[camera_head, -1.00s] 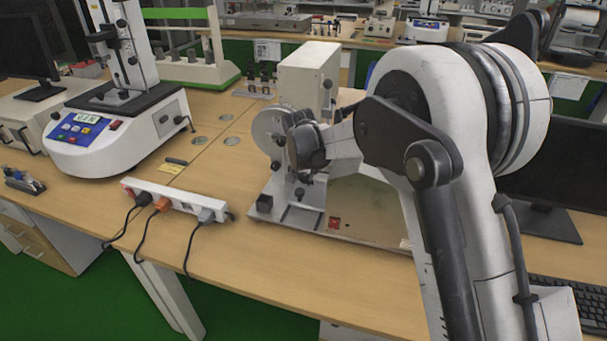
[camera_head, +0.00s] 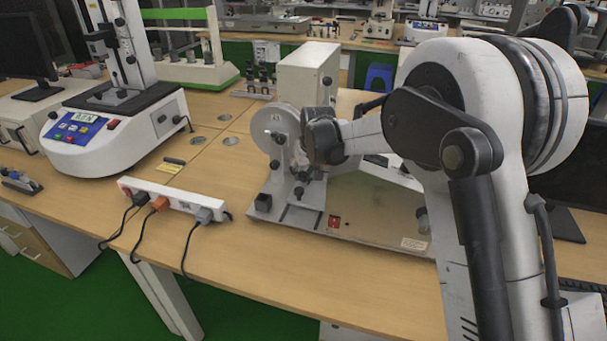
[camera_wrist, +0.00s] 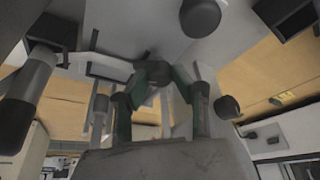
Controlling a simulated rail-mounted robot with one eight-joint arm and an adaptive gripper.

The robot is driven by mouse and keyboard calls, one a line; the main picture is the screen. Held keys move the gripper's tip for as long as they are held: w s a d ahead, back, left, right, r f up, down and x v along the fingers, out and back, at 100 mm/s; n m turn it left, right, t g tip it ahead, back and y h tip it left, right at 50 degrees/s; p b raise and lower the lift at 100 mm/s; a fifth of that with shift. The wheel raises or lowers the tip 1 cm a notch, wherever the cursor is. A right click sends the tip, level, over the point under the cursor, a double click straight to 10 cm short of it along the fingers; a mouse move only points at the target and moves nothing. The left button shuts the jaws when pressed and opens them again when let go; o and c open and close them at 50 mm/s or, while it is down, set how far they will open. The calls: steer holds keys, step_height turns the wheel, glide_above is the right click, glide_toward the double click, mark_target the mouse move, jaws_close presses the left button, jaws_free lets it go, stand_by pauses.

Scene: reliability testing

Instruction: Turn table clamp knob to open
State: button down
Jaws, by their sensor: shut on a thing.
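The testing machine (camera_head: 308,78) stands on the bench, with a pale round disc (camera_head: 275,130) at its front and a flat base plate (camera_head: 385,215). My gripper is beside the disc, low at the front of the machine, partly hidden by my wrist in the head view. In the wrist view my gripper (camera_wrist: 160,80) has its two fingers closed around a dark round knob (camera_wrist: 158,71), the clamp knob. The knob's turn angle cannot be told. In the head view the knob is not clearly visible.
A white power strip (camera_head: 172,198) with several plugs lies left of the machine near the bench's front edge. A white tester (camera_head: 105,130) with a blue panel stands further left. Other dark round knobs, one at upper right (camera_wrist: 200,17), are close to my fingers.

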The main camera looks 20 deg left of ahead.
stand_by(0.3)
steer(key=c, duration=1.4)
jaws_free()
steer(key=shift+r, duration=0.1)
steer(key=v, duration=1.1)
steer(key=shift+s+d+r, duration=0.1)
steer(key=shift+d+r, duration=0.15)
steer(key=shift+r, duration=0.1)
steer(key=shift+c, duration=0.4)
